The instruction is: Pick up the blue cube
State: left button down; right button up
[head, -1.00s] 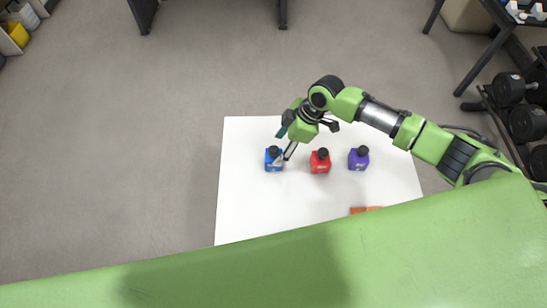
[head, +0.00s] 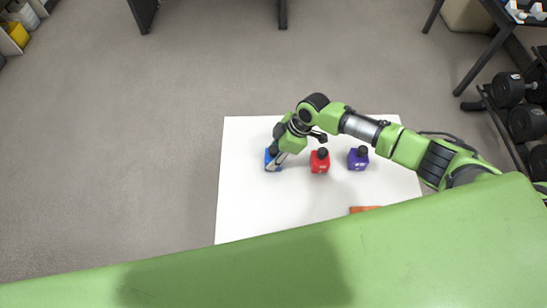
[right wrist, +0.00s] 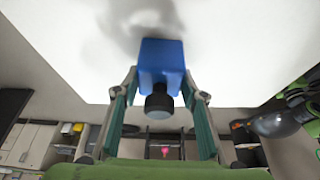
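The blue cube (head: 269,161) has a black knob on top and stands on the white mat (head: 245,200), leftmost of a row of three. My right gripper (head: 274,165) is at the blue cube in the head view and partly covers it. In the right wrist view the blue cube (right wrist: 163,62) lies between the two fingertips of the right gripper (right wrist: 160,88). The fingers are spread on either side of the cube, close to its sides; firm contact cannot be made out. My left gripper is not in view.
A red cube (head: 319,164) and a purple cube (head: 358,160) stand to the right of the blue one. An orange object (head: 364,209) lies near the mat's front. A dumbbell rack (head: 515,110) stands at the right. The mat's left part is clear.

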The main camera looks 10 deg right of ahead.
aim_at(273, 148)
jog(key=shift+w+a+r, duration=0.1)
jog(key=shift+w+r, duration=0.05)
grip_shut()
jog(key=shift+r, duration=0.15)
jog(key=shift+r, duration=0.3)
notch_tip(273, 148, up, 2)
jog(key=shift+w+r, duration=0.1)
jog(key=shift+r, duration=0.15)
jog(key=s+d+r, duration=0.3)
jog(key=s+r, duration=0.6)
jog(key=s, duration=0.5)
jog(key=shift+r, duration=0.3)
jog(key=shift+w+r, duration=0.1)
